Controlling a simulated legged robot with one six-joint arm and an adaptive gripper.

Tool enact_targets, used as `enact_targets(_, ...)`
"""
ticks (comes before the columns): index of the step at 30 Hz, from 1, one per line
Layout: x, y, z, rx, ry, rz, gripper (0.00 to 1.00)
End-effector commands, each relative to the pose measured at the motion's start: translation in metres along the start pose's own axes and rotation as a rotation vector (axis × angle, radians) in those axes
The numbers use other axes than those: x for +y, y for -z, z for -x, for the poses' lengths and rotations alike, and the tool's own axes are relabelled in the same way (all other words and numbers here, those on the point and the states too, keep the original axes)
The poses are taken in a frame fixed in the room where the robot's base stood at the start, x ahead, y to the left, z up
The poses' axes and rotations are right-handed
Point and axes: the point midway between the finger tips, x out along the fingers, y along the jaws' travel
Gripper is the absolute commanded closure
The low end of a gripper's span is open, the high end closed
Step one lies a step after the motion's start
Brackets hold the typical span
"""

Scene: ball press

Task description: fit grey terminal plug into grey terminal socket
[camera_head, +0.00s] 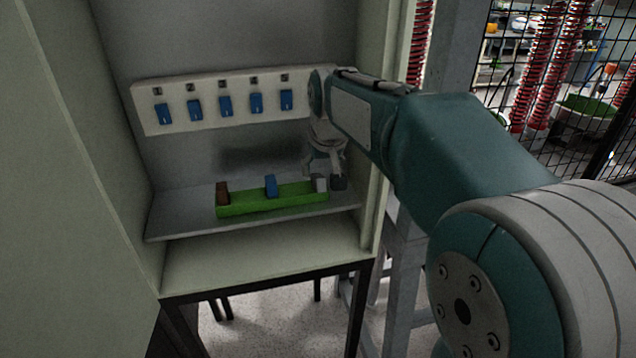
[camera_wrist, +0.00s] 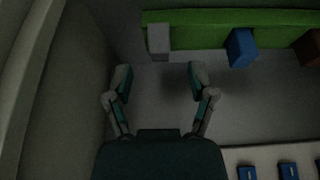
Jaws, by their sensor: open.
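A small grey block (camera_head: 319,184) sits at the right end of a green bar (camera_head: 245,208) on the shelf. I cannot tell whether it is the grey terminal plug or socket; no separate matching grey part can be made out. In the wrist view, the grey block (camera_wrist: 159,42) stands against the green bar (camera_wrist: 200,18), beyond my fingertips and between their lines. My gripper (camera_wrist: 161,77) is open and empty, its fingers apart on either side of bare shelf. In the head view, my gripper (camera_head: 330,170) is close to the bar's right end, partly hidden by my arm.
A blue block (camera_head: 271,186) and a brown block (camera_head: 222,193) also sit on the bar. A pale panel (camera_head: 180,129) with several blue parts hangs on the back wall. The cabinet's side wall (camera_wrist: 50,110) is close to my gripper. The shelf's left part is clear.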

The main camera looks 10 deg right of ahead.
Motion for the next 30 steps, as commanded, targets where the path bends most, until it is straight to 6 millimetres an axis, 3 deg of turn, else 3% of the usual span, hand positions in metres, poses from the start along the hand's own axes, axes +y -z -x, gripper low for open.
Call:
enact_targets(9,0.0,-0.003,-0.044,-0.003,0.0,0.0,0.29)
enact_targets(17,0.0,-0.002,-0.046,-0.001,0.0,0.0,0.29)
enact_targets(21,0.0,-0.002,-0.046,-0.001,0.0,0.0,0.91)
enact_targets(22,0.0,-0.002,-0.046,-0.001,0.0,0.0,1.0)
enact_targets(30,0.0,-0.002,-0.046,-0.001,0.0,0.0,1.0)
